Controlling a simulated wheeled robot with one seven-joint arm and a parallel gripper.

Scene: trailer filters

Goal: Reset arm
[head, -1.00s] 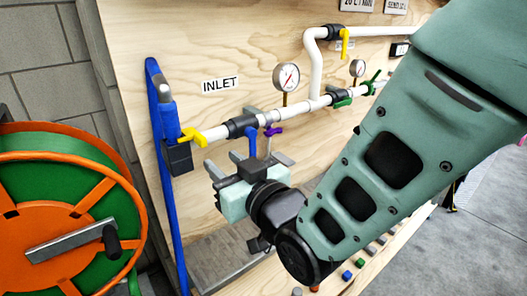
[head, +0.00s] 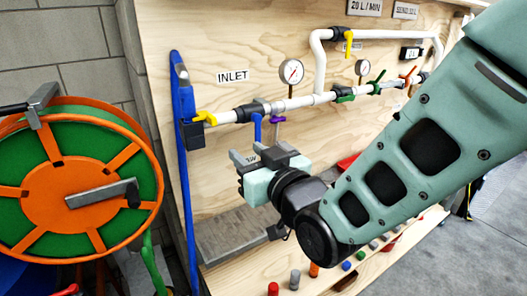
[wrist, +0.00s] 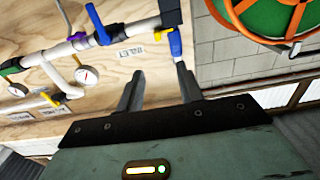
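My gripper (head: 268,156) is in front of the plywood panel, just below the white pipe and the INLET label. In the wrist view, my gripper (wrist: 160,72) has its two grey fingers apart with nothing between them. The fingers point toward the panel and the blue upright hose. My green arm reaches in from the right of the head view and hides part of the panel and the lower shelf.
The plywood panel (head: 215,140) carries a white pipe (head: 300,102), yellow-handled valves and gauges (head: 291,71). A blue hose (head: 184,185) stands at its left edge. An orange and green reel (head: 70,195) is on the left. Several coloured pegs stand on the lower shelf.

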